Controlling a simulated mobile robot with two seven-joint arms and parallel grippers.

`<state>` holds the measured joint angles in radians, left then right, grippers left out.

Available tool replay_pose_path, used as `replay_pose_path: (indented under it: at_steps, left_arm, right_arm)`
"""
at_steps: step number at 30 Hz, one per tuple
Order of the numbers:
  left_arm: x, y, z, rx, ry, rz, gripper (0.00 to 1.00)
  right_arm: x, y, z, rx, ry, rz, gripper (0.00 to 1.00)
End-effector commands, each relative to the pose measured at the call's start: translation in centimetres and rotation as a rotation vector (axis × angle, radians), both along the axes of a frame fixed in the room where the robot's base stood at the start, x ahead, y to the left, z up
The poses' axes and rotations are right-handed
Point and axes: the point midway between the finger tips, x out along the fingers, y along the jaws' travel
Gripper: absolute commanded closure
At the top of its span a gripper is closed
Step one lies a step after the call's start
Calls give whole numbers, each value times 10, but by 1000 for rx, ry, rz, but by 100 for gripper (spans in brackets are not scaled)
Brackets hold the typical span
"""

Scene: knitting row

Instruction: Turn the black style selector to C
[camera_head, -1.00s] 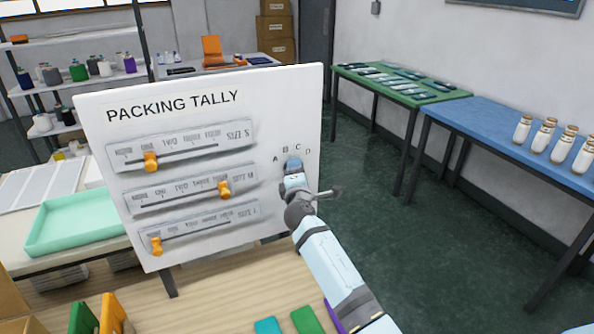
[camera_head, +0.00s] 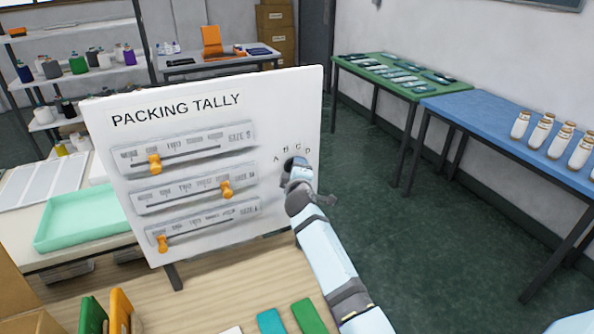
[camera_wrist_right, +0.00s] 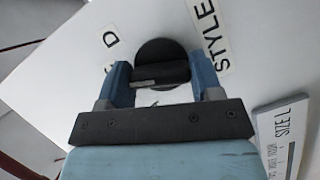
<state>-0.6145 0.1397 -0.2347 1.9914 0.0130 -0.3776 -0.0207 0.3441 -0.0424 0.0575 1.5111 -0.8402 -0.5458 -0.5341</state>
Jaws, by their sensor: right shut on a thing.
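The white PACKING TALLY board (camera_head: 270,215) stands upright on the table. The black style selector (camera_wrist_right: 160,52) is a round knob with a raised grip bar, between a D label and the STYLE label in the right wrist view. My right gripper (camera_wrist_right: 163,75) is shut on its bar, one blue finger on each side. In the head view my right gripper (camera_head: 295,168) covers most of the selector, below the letters A to D (camera_head: 298,149). I cannot tell which letter the selector points at. My left gripper is not in view.
Three orange sliders, including the top one (camera_head: 154,164), sit on scales on the board's left part. Several coloured pieces, such as a green one (camera_head: 308,316), lie on the wooden table (camera_head: 215,290) in front. A mint tray (camera_head: 80,222) is at left.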

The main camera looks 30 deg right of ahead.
Motion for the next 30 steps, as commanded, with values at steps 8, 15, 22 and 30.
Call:
replay_pose_path:
  at_steps: [8,15,22,30]
  left_arm:
    - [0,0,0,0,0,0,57]
    - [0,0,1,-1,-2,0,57]
    - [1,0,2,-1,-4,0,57]
    - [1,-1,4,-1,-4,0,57]
  right_arm:
    - [0,0,-1,4,1,0,64]
    - [0,0,-1,3,1,0,15]
    - [0,0,0,2,0,0,15]
    - [0,-2,1,2,0,1,15]
